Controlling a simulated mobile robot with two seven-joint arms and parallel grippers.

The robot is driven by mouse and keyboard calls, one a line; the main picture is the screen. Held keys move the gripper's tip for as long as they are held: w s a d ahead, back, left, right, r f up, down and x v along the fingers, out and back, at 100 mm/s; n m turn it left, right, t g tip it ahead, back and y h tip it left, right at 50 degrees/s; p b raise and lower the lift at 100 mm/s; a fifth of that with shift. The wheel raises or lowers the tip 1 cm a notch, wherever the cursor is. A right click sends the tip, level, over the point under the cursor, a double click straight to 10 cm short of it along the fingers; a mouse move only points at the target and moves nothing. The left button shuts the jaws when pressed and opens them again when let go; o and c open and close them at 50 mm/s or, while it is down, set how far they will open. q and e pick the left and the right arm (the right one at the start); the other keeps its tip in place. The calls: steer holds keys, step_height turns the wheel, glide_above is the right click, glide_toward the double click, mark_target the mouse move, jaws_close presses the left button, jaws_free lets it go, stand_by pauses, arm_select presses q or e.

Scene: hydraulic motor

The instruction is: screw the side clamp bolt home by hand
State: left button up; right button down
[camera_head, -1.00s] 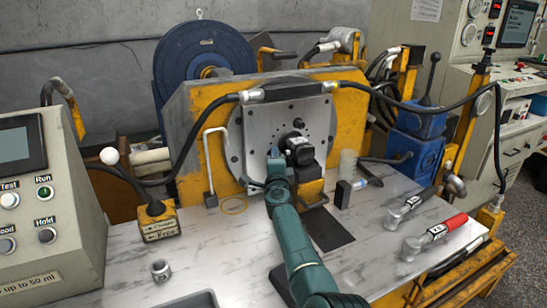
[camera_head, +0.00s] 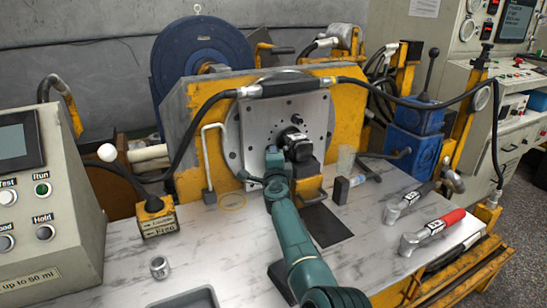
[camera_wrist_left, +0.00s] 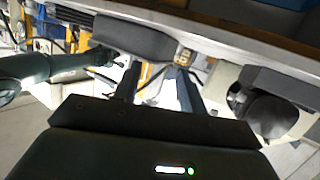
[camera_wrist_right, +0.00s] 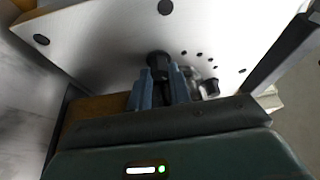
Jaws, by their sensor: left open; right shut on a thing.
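My right gripper (camera_head: 272,154) is at the face of the upright grey plate (camera_head: 263,125), just left of the black motor (camera_head: 298,144). In the right wrist view its blue fingers (camera_wrist_right: 160,80) are shut on a dark bolt-like part (camera_wrist_right: 158,63), which I take to be the side clamp bolt. The bolt lies close against the plate; its shank and how deep it sits are hidden. My left gripper (camera_wrist_left: 158,82) shows only in the left wrist view. It is open, with nothing visible between its fingers, away from the plate.
Two torque wrenches, one black-handled (camera_head: 408,203) and one red-handled (camera_head: 432,231), lie on the right of the marble-look bench. A small metal socket (camera_head: 160,267) and a grey tray (camera_head: 188,300) are at the front left. A black hose (camera_head: 205,115) runs over the yellow fixture.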

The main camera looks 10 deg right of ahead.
arm_select(q)
steer(key=d+p, duration=0.1)
steer(key=p, duration=0.2)
steer(key=shift+w+r+g+p, duration=0.1)
steer(key=shift+w+g+p, duration=0.25)
steer(key=shift+g, duration=0.05)
steer(key=g+p, duration=0.1)
steer(key=p, duration=0.1)
steer(key=d+p, duration=0.1)
steer(key=p, duration=0.1)
steer(key=shift+w+d+f+g, duration=0.25)
steer(key=shift+w+f+g, duration=0.15)
steer(key=shift+s+a+r+p, duration=0.1)
steer(key=shift+r+p, duration=0.15)
steer(key=shift+p, duration=0.3)
arm_select(e)
steer(key=shift+r+m+g+y, duration=0.2)
steer(key=shift+m+g, duration=0.2)
steer(key=shift+m, duration=0.55)
steer(key=shift+r+m+g+y, duration=0.15)
steer(key=shift+m+g, duration=0.25)
steer(key=shift+m, duration=0.6)
steer(key=shift+r+m+g+y, duration=0.1)
steer(key=shift+m+g+y, duration=0.25)
steer(key=shift+m, duration=0.6)
steer(key=c, duration=1.3)
jaws_free()
steer(key=shift+f, duration=0.15)
